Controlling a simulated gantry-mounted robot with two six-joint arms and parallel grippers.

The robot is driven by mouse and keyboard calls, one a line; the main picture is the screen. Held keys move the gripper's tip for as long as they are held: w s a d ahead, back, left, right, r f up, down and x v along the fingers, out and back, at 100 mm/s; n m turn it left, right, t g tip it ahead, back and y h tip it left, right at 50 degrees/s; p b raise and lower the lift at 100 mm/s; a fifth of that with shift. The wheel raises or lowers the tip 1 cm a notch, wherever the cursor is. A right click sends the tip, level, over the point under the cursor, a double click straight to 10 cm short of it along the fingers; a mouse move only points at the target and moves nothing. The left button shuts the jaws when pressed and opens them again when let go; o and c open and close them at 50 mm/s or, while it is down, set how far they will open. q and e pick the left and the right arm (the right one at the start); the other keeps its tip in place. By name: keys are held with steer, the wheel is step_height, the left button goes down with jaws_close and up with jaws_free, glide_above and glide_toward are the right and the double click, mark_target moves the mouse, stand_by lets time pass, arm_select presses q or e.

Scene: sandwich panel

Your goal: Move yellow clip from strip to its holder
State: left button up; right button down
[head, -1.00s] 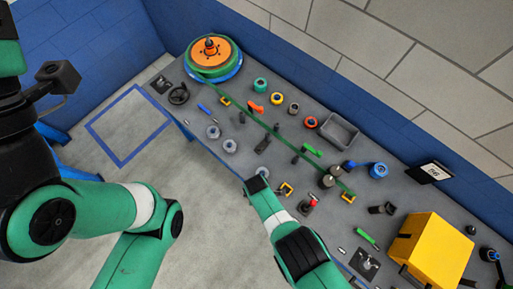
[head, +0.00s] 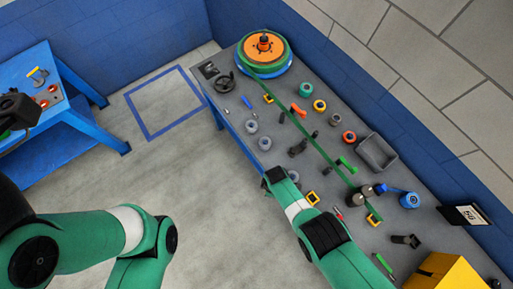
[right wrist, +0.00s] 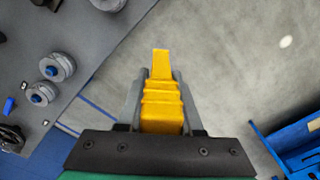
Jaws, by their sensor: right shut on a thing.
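In the right wrist view my right gripper (right wrist: 161,100) is shut on a yellow clip (right wrist: 161,60), whose ridged, tapering body sticks out past the grey fingers over bare floor. In the head view my right arm lies in front of the workbench's near edge, and its fingers and the clip are hidden. The green strip (head: 305,133) runs along the bench from the orange and green reel (head: 264,45). My left gripper's fingers do not show. I cannot tell which thing is the holder.
The grey workbench (head: 222,91) carries rollers, a handwheel (head: 224,81), a grey tray (head: 376,152) and a yellow box (head: 437,275). A blue table (head: 90,120) with a small board (head: 40,97) stands at the left. Open floor (head: 190,155) lies between.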

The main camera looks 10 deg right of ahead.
steer(key=s+d+f+m, duration=0.2)
steer(key=d+m, duration=0.2)
steer(key=d, duration=0.6)
steer(key=s+d+f+m, duration=0.2)
steer(key=d+m, duration=0.2)
steer(key=d, duration=0.6)
steer(key=shift+s+d, duration=0.25)
steer(key=shift+d, duration=0.15)
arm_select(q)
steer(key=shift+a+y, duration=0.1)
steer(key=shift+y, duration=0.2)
arm_select(e)
steer(key=shift+f, duration=0.1)
